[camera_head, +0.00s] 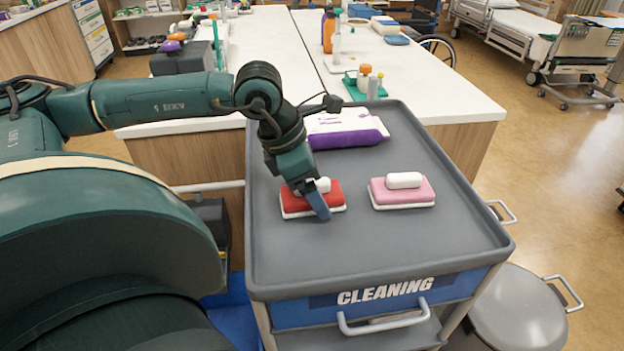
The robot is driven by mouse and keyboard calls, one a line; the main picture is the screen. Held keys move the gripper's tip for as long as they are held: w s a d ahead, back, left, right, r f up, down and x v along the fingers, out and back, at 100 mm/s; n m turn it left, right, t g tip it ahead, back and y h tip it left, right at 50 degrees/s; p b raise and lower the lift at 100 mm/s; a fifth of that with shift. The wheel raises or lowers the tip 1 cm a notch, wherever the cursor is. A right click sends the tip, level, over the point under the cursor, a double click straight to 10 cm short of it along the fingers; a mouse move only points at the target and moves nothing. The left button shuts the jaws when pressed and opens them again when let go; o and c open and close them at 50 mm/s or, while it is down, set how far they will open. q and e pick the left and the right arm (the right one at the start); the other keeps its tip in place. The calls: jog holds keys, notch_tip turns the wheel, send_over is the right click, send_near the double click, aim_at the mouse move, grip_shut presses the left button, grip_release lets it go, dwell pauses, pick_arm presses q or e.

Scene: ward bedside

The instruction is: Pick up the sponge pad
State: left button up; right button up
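A red sponge pad (296,203) with a white underside and a white grip on top lies on the grey top of the cleaning cart (372,256). A pink sponge pad (391,193) of the same form lies to its right, clear of any gripper. My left gripper (312,196) reaches down over the red pad, with one blue-grey finger in front of its white grip. The other finger is hidden, so I cannot tell whether the gripper is closed on the grip. The red pad appears to rest on the cart. My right gripper is out of view.
A white and purple soft pack (345,137) lies behind the pads. The cart has a raised rim; its front and right areas are clear. White counters (440,92) with bottles and boxes stand behind. A round grey lid (520,308) is at the lower right.

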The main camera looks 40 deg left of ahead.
pick_arm(q)
jog(key=shift+w+d+f, duration=0.15)
jog(key=shift+w+f, duration=0.05)
jog(key=shift+f, duration=0.35)
jog(key=c, duration=1.1)
